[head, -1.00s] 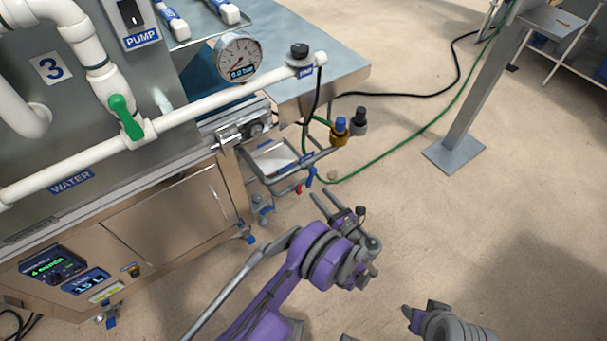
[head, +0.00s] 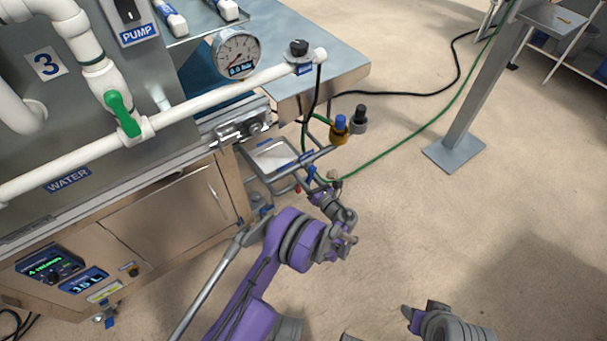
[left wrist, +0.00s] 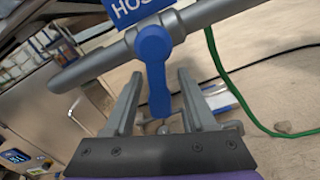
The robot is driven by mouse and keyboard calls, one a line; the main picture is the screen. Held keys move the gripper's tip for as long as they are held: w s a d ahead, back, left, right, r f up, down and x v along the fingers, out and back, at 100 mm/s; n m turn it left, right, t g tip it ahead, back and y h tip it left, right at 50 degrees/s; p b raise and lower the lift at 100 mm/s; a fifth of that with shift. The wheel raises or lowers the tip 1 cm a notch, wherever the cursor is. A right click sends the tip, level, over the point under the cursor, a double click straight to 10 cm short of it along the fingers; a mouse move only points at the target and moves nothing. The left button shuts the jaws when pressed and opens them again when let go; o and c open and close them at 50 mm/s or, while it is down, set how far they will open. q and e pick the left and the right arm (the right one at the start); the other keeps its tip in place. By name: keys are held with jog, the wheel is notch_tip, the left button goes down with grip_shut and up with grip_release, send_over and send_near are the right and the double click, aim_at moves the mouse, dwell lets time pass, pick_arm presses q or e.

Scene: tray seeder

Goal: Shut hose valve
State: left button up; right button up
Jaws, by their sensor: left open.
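The hose valve has a blue lever (left wrist: 154,68) on a grey pipe (left wrist: 95,65), under a blue label that reads "HOS" before the picture cuts it. The lever points down, across the pipe. In the left wrist view my left gripper (left wrist: 158,82) is open, with one finger on each side of the lever; I cannot tell whether either touches it. In the head view the blue lever (head: 310,173) is small and partly hidden by my left gripper (head: 318,184).
A green hose (head: 400,146) runs across the floor near the valve. A white water pipe (head: 190,108) with a green lever (head: 123,114) crosses the machine. A pressure gauge (head: 236,54) stands above. Open floor lies to the right.

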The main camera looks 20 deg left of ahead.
pick_arm(q)
grip_shut()
jog(key=n+b, duration=0.1)
jog(key=n, duration=0.1)
jog(key=w+d+n+b, duration=0.1)
jog(key=n, duration=0.1)
jog(key=shift+w+f+b, duration=0.15)
jog(key=shift+b, duration=0.2)
grip_release()
jog(key=shift+d, duration=0.15)
